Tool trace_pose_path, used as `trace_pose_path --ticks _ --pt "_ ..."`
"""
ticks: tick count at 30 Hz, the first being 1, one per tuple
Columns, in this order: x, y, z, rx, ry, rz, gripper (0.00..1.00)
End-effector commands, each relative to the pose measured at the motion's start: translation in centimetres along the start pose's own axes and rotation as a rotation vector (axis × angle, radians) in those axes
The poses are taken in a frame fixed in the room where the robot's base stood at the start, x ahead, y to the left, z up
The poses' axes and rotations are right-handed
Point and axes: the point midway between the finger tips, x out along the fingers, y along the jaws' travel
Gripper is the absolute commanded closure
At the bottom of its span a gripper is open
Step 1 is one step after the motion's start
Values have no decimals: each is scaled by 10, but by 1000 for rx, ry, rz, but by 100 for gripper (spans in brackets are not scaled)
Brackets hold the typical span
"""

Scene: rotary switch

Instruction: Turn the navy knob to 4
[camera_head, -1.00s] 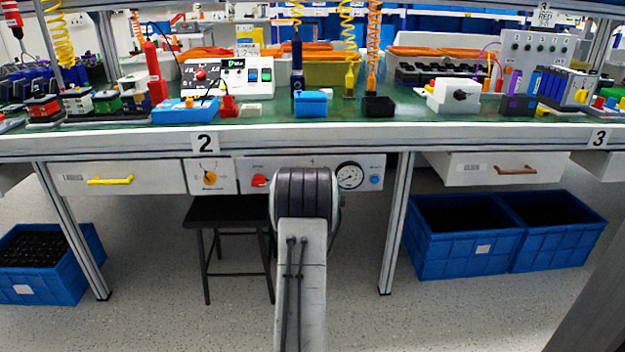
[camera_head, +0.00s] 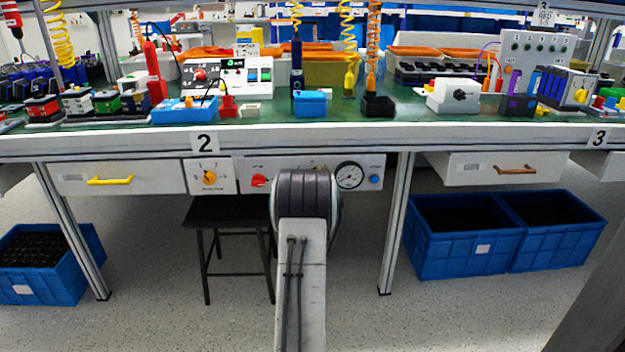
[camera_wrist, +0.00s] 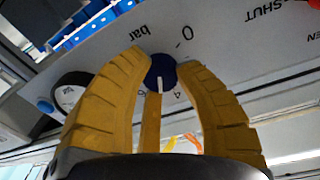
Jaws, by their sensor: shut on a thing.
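The navy knob (camera_wrist: 161,70) is at the upper middle of the wrist view, with a white pointer line running down the picture from its face. A printed 0 stands above right of it and a 4 just below right; the word "bar" is to its left. My gripper (camera_wrist: 164,62) has its yellow fingers on either side of the knob, their tips closed on it. In the head view my own arm hides the knob and the gripper.
The knob's grey panel (camera_head: 325,184) hangs under the bench edge. It also bears a red knob (camera_head: 258,181), a round gauge (camera_head: 349,176) and a blue button (camera_head: 375,180). A panel with an orange knob (camera_head: 209,178) is left of it, above a black stool (camera_head: 228,212).

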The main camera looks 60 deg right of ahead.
Motion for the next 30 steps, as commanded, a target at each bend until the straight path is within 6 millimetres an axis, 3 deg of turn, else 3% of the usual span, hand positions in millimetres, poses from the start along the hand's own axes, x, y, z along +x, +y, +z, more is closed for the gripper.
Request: trace_pose_path --ticks 17,18,26,30 --pt "1 -4 -2 -29 7 -7 100" --pt "1 -4 -2 -29 7 -7 65" --pt "0 -2 -1 -29 4 -4 42" --pt "0 -2 0 -29 3 -3 42"
